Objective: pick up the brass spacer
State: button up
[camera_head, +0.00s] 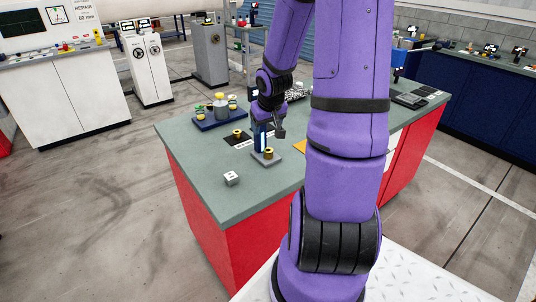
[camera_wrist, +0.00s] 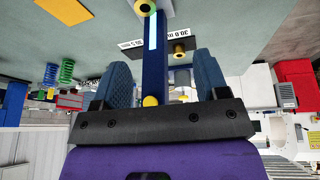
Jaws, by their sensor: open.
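Two brass rings stand on the bench, and I cannot tell which one the task means. One brass ring (camera_head: 268,154) sits on a small grey plate by a blue post (camera_head: 262,138) with a lit strip; it also shows at the top of the wrist view (camera_wrist: 145,7). The other brass ring (camera_head: 238,133) sits on a dark pad, seen in the wrist view (camera_wrist: 179,49) near a "30.0" label. My gripper (camera_head: 279,133) is just right of the post in the head view. In the wrist view its fingers (camera_wrist: 163,72) are open, with the post showing between them.
A blue tray (camera_head: 208,125) with several brass and grey parts stands behind on the bench (camera_head: 196,175). A white cube (camera_head: 231,178) lies near the left edge. An orange sheet (camera_head: 300,146) lies right of the plate. The front left bench top is mostly clear.

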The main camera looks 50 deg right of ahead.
notch_tip(320, 180, down, 4)
jog(key=d, duration=0.3)
send_over(268, 150)
jog(key=s+a, duration=0.1)
jog(key=s, duration=0.1)
jog(key=shift+m+y, duration=0.3)
jog(key=shift+a+f, duration=0.15)
jog(key=shift+f, duration=2.2)
jog(key=shift+d+x, duration=0.15)
jog(key=shift+x, duration=1.2)
jog(key=shift+d+x, duration=0.15)
jog(key=shift+x, duration=1.2)
jog(key=shift+r, duration=0.1)
jog(key=c, duration=1.2)
jog(key=shift+o, duration=0.2)
jog(key=shift+r, duration=0.15)
